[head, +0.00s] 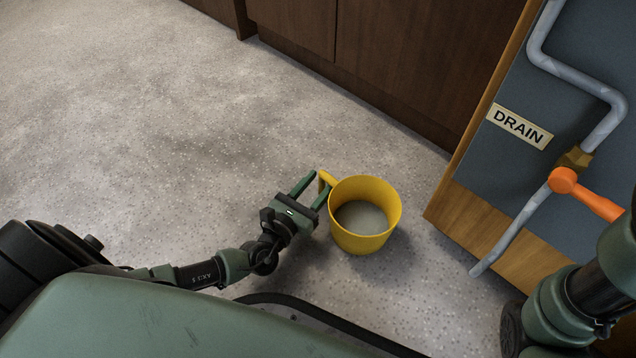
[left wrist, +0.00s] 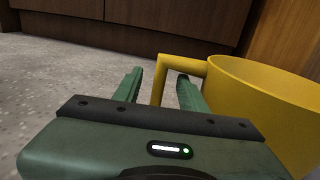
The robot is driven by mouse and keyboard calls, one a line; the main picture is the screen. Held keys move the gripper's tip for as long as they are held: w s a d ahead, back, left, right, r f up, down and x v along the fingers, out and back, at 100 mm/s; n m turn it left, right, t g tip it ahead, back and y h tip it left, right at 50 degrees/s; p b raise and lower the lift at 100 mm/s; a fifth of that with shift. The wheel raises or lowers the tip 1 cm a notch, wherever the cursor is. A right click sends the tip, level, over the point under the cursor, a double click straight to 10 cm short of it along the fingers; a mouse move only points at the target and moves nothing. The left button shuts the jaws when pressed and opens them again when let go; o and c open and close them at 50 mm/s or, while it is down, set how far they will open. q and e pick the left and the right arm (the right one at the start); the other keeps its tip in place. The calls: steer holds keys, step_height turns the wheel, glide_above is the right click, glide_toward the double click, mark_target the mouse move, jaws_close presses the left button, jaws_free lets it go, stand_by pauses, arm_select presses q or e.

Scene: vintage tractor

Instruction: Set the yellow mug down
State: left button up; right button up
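The yellow mug (head: 364,240) stands upright on the grey speckled floor, right of the middle in the head view, with a shadow beside it. A grey surface shows inside it; I cannot tell what it is. Its handle points up and left toward my left gripper (head: 312,190). In the left wrist view, the yellow mug (left wrist: 270,105) fills the right side. The fingers of my left gripper (left wrist: 160,88) are spread, with the handle between them, nearer the right finger. A gap shows between the handle and the left finger. My right gripper is out of view.
A panel with a DRAIN label (head: 519,126), a grey pipe (head: 572,78) and an orange lever (head: 588,194) stands to the right of the mug. Dark wooden cabinets (head: 385,60) line the back. The floor (head: 150,120) at left is clear.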

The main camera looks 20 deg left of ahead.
arm_select(q)
steer(key=shift+r, duration=0.2)
steer(key=s+p, duration=0.1)
steer(key=s, duration=0.2)
steer(key=s+a+p, duration=0.1)
steer(key=s+p, duration=0.1)
steer(key=s, duration=0.2)
steer(key=s+p, duration=0.1)
steer(key=s, duration=0.3)
steer(key=shift+s+a+p, duration=0.15)
steer(key=shift+a+p, duration=0.2)
steer(key=shift+a, duration=0.05)
steer(key=shift+s, duration=0.3)
